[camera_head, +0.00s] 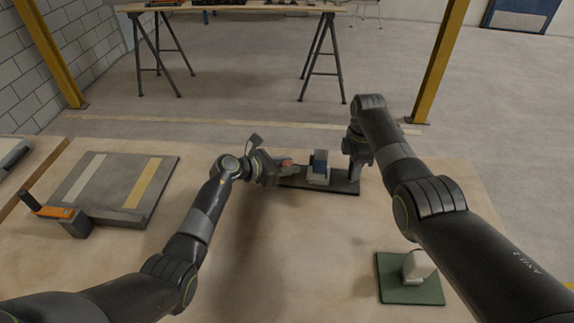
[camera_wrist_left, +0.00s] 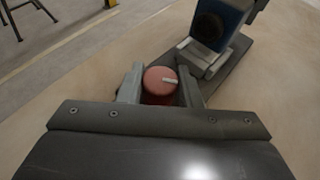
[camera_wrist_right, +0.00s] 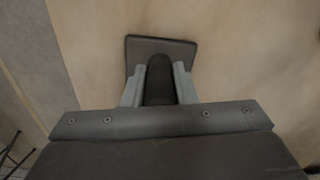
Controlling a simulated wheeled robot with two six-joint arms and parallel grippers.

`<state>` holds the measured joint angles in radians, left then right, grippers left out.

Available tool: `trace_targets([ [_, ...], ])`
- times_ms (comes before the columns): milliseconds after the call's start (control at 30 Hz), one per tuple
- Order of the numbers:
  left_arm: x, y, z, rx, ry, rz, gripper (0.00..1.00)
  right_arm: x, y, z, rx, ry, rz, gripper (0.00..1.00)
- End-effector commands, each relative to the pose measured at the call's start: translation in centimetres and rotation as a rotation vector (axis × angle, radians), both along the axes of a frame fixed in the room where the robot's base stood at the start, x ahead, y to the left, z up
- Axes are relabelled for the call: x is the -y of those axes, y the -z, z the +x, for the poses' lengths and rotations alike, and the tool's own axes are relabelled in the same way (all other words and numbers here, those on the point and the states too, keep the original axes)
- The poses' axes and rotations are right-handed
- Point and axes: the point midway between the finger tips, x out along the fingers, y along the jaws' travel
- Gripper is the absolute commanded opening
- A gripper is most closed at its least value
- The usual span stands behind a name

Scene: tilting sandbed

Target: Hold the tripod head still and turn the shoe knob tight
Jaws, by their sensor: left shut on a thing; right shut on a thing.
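The tripod head has a long dark base plate (camera_head: 340,187) lying on the table. A blue block with a dark round face (camera_wrist_left: 214,26) stands on a pale grey clamp (camera_wrist_left: 197,62) on it, also seen in the head view (camera_head: 320,157). The shoe knob (camera_wrist_left: 160,79) is red with a pale line on its top. My left gripper (camera_wrist_left: 160,85) has a finger on each side of the knob and is shut on it. My right gripper (camera_wrist_right: 158,70) is shut on a dark rounded handle (camera_wrist_right: 160,85) at the right end of the base plate.
A dark grey board with pale and yellow strips (camera_head: 75,187) and an orange-and-black tool (camera_head: 55,213) lie at left. A green mat (camera_head: 428,290) with a white object (camera_head: 418,265) is at front right. The table's middle front is clear.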

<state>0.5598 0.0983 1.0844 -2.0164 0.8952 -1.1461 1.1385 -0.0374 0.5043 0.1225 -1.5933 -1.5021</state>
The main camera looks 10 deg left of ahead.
Motion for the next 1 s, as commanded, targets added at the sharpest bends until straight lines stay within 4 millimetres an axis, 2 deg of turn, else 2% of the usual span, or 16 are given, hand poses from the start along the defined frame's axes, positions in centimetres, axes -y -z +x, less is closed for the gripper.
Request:
trace_targets([
  [133, -0.1, 0.1, 0.0, -0.001, -0.001, 0.002, 0.09, 0.0, 0.0, 0.0, 0.0, -0.001, 0.0, 0.0],
  [167, -0.1, 0.1, 0.0, -0.001, -0.001, 0.002, 0.34, 0.0, 0.0, 0.0, 0.0, -0.001, 0.0, 0.0],
  [300, -0.1, 0.1, 0.0, -0.002, -0.001, 0.001, 0.53, 0.0, 0.0, 0.0, 0.0, -0.001, 0.0, 0.0],
  [667, -0.2, -0.1, -0.1, 0.0, -0.002, 0.001, 0.54, 0.0, 0.0, 0.0, 0.0, 0.0, 0.0, 0.0],
  [867, -1.7, -0.7, -1.2, 0.001, -0.003, 0.002, 0.54, 0.0, 0.0, 0.0, 0.0, 0.0, 0.0, 0.0],
  [1000, -3.4, -1.6, -2.6, 0.001, -0.004, 0.003, 0.54, 0.0, 0.0, 0.0, 0.0, 0.001, 0.0, 0.0],
])
